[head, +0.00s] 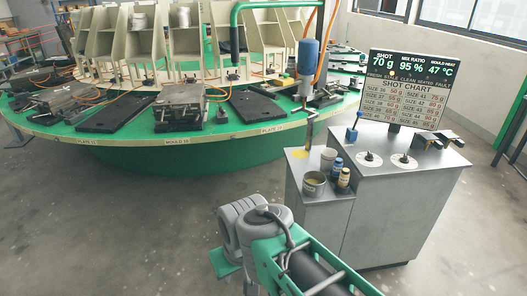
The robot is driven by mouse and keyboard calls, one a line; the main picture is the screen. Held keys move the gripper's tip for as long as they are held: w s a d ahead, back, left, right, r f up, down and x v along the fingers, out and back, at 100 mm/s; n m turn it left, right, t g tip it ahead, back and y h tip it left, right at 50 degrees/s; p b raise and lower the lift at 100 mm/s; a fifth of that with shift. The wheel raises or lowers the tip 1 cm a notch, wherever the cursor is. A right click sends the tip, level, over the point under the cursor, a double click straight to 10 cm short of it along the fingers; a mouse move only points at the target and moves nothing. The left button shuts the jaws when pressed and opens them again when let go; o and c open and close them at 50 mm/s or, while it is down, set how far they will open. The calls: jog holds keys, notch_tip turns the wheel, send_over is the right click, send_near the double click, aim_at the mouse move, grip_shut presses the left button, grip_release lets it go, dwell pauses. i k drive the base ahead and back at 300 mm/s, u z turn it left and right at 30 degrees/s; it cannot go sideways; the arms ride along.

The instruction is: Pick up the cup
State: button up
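The nearer one is a wide, open cup (314,184) with a dull grey-tan side, upright near the front left edge of the lower top. A paler, smaller cup (328,159) stands just behind it. I cannot tell which one the task means. My arm, with grey joints and a green link, reaches up from the bottom of the head view, in front of and left of the cabinet. My gripper itself does not show.
Two dials (404,161) and a display screen (404,90) are on the right. The green carousel (180,150) fills the back left. Floor at left is clear.

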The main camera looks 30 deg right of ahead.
aim_at(328, 160)
jog(key=u, duration=0.4)
jog(key=i, duration=1.3)
jog(key=z, duration=0.35)
jog(key=i, duration=1.35)
jog(key=z, duration=0.95)
jog(key=i, duration=0.25)
jog(key=z, duration=0.1)
